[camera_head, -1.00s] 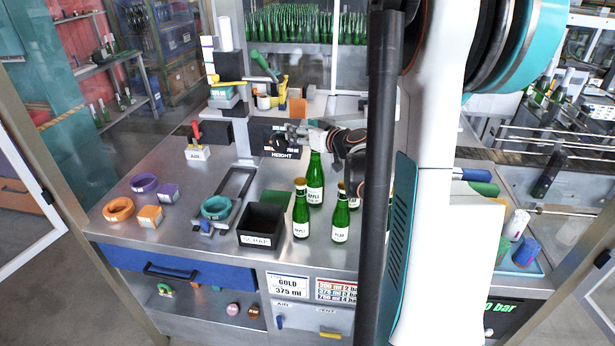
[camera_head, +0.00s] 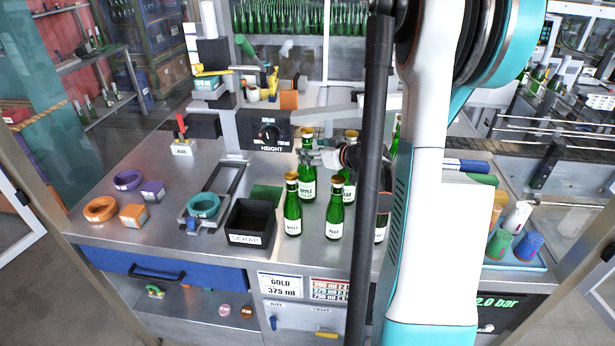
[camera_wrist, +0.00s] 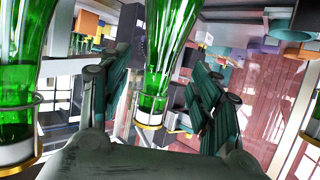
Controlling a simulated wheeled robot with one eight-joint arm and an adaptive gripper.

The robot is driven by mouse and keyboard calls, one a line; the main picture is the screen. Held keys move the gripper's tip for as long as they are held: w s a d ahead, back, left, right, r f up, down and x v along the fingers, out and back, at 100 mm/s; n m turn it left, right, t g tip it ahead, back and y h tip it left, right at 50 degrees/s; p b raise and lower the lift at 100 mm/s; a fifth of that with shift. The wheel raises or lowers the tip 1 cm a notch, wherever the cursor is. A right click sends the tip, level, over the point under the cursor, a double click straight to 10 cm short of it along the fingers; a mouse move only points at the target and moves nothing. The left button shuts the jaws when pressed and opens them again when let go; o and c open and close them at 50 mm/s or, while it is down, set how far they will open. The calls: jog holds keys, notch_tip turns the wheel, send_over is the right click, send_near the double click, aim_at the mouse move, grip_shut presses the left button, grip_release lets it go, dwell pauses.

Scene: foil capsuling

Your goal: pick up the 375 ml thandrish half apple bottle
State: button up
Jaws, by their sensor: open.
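Two green bottles with labels reading APPLE stand on the steel bench in the head view: a taller one at the back (camera_head: 308,187) and a shorter one in front (camera_head: 292,213). Their volume is not legible. My gripper (camera_head: 312,156) is at the neck of the back apple bottle, with its wrist just right of it. In the wrist view, my gripper (camera_wrist: 158,88) is open. A green bottle (camera_wrist: 163,50) shows upside down between the two fingers, apparently beyond them. Another bottle (camera_wrist: 14,85) fills the left edge. I cannot tell whether a finger touches glass.
A front pear bottle (camera_head: 335,213) and a back bottle (camera_head: 349,186) crowd the right side, with more partly hidden behind a dark pole. A black scrap bin (camera_head: 247,240) stands left of the bottles. The height unit (camera_head: 265,131) is behind. Bench left of the bin is partly clear.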

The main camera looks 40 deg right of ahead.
jog(key=x, duration=0.3)
jog(key=shift+w+d, duration=0.1)
jog(key=shift+w, duration=0.25)
jog(key=shift+r, duration=0.1)
grip_shut()
